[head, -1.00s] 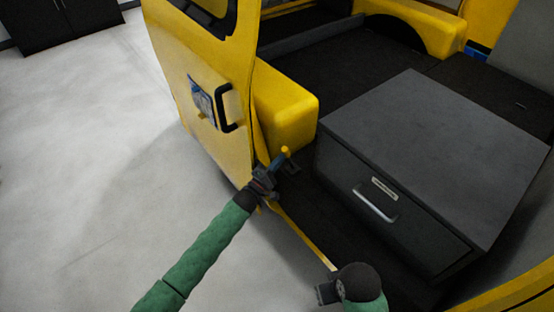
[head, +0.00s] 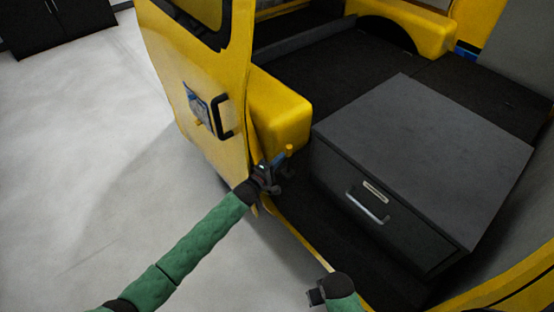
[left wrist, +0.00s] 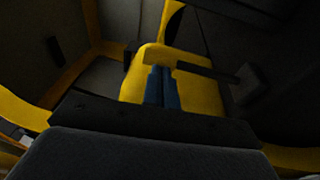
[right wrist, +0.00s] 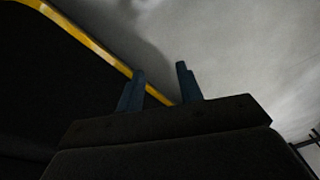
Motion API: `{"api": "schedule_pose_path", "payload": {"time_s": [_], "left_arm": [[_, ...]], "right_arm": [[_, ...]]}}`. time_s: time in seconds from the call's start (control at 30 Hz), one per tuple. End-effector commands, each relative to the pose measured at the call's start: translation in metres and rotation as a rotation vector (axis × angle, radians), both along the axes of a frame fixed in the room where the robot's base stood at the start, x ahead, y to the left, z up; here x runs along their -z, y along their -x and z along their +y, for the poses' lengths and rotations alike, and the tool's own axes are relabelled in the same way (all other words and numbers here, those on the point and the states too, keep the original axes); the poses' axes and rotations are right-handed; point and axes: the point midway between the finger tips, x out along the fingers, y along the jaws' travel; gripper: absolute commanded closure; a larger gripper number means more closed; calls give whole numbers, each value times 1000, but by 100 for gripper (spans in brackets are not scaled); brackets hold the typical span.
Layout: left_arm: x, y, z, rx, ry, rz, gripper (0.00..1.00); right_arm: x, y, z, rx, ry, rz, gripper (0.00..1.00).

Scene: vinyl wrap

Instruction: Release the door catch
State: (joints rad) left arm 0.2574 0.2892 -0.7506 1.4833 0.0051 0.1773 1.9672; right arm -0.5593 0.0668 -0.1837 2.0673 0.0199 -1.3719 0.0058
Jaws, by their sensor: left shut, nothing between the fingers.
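The yellow van door (head: 205,75) stands open at the left of the head view, with a black pull handle (head: 222,117) on its inner face. A small yellow-tipped piece (head: 289,150), seemingly part of the catch, stands by the door's lower edge. My left gripper (head: 281,161) is shut with its blue fingers right beside this piece; contact is unclear. In the left wrist view, a dark bar (left wrist: 208,73) with a block at its end extends right from the shut fingertips (left wrist: 160,70). My right gripper (right wrist: 160,70) is open and empty, low by the sill.
A dark grey drawer unit (head: 425,150) stands on the van floor, right of my left gripper. A yellow wheel arch (head: 280,105) lies behind the gripper.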

Motion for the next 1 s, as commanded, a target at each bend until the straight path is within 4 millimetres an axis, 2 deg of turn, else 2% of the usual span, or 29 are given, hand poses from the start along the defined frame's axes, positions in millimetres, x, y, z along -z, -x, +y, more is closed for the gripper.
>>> {"api": "schedule_pose_path", "payload": {"time_s": [0.2, 0.4, 0.6, 1.0], "left_arm": [[-5, -5, -7, 0, -1, 2, 100], [-5, -8, -12, 0, -1, 1, 100], [-7, -10, -14, 0, 1, 1, 100], [-10, -12, -16, 1, 3, -3, 100]], "right_arm": [[26, 2, -2, 0, 5, 3, 64], [38, 4, -3, 0, 6, 3, 64], [45, 5, -3, 0, 7, 5, 64], [46, 6, -3, 0, 6, 5, 64]]}}
